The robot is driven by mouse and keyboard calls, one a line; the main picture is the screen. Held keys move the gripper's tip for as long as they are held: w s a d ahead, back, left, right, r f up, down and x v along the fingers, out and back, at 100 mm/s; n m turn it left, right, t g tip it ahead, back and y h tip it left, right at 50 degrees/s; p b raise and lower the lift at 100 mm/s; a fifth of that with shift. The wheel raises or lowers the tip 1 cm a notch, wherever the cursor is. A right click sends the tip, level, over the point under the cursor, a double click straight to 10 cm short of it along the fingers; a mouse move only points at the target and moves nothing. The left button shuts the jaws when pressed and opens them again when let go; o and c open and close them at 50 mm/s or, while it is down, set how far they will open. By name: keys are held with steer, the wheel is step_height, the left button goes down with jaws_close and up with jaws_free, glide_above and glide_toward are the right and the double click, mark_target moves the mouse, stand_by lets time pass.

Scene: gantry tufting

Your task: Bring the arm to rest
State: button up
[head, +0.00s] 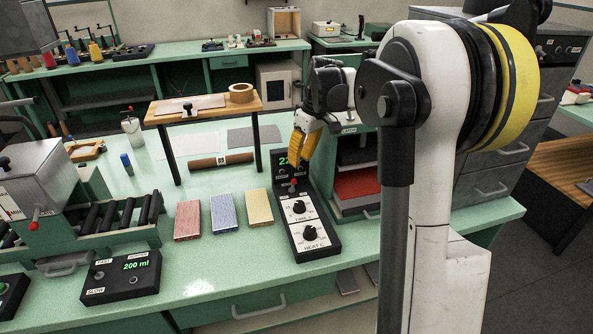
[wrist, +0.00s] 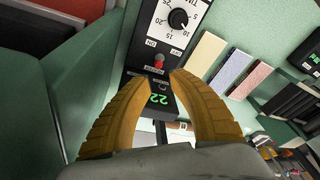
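My gripper (head: 302,163) has two yellow ribbed fingers and hangs over the back end of the black heat-and-time control box (head: 317,243). In the wrist view my gripper (wrist: 150,72) is open, with a clear gap and nothing held. The box's green display (wrist: 159,99) shows 22 between the fingers. Its red toggle switch (wrist: 159,62) lies just beyond the fingertips; whether they touch the box I cannot tell. In the head view the fingers partly hide the display. My arm reaches in from the right, bent and raised.
Red, blue and yellow blocks (head: 224,213) lie left of the box. A wooden-topped stand (head: 205,106) with a tape roll (head: 241,93) rises behind them. A green shelf unit (head: 357,185) stands close on the right. The bench front (head: 240,265) is clear.

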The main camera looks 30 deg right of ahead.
steer(key=shift+s+r, duration=0.1)
steer(key=shift+r, duration=0.4)
steer(key=s+a+r+m+t+h, duration=0.15)
steer(key=s+a+r, duration=0.35)
steer(key=s+a, duration=0.7)
steer(key=s+a+f+m+t, duration=0.2)
steer(key=s+a+f, duration=0.3)
steer(key=s+a, duration=0.3)
steer(key=s+t, duration=0.1)
steer(key=s, duration=0.3)
steer(key=shift+s+a, duration=0.25)
steer(key=shift+a, duration=0.1)
